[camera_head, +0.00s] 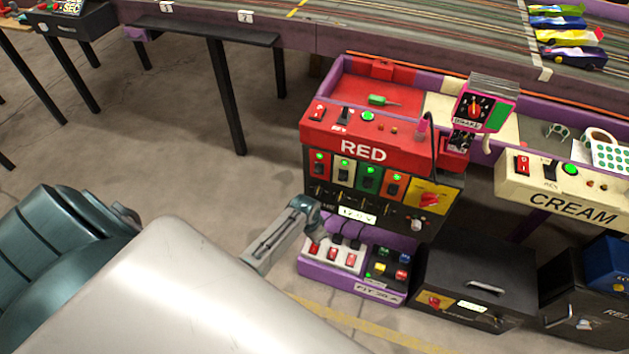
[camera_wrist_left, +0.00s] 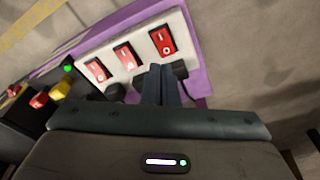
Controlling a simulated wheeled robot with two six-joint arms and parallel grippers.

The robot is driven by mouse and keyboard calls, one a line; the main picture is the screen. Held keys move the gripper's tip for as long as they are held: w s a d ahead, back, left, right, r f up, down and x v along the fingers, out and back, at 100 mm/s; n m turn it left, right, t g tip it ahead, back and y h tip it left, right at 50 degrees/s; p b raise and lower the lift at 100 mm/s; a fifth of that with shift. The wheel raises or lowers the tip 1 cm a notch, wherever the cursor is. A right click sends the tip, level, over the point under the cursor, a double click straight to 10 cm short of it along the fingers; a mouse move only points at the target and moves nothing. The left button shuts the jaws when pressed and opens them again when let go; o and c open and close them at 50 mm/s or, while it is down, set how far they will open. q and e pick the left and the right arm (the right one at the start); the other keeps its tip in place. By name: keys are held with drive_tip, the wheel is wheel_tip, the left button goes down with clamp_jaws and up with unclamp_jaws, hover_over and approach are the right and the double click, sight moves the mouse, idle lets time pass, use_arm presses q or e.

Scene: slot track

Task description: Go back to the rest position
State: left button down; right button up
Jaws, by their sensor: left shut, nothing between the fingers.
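My left gripper (camera_head: 318,232) hangs in front of the red control stand, just above a white power strip (camera_head: 340,257) with three red rocker switches. In the left wrist view its two dark fingers (camera_wrist_left: 161,80) are together with nothing between them. There the strip (camera_wrist_left: 128,50) lies just beyond the fingertips, close to a black plug. I cannot tell whether the fingers touch anything. My right gripper is not in view.
The red control stand (camera_head: 362,152) rises right behind the gripper. A small box with coloured buttons (camera_head: 388,270) sits beside the strip on the purple base. Black cabinets (camera_head: 475,275) stand to the right. The floor (camera_head: 160,130) at left is open. A slot track with cars (camera_head: 570,35) runs along the back.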

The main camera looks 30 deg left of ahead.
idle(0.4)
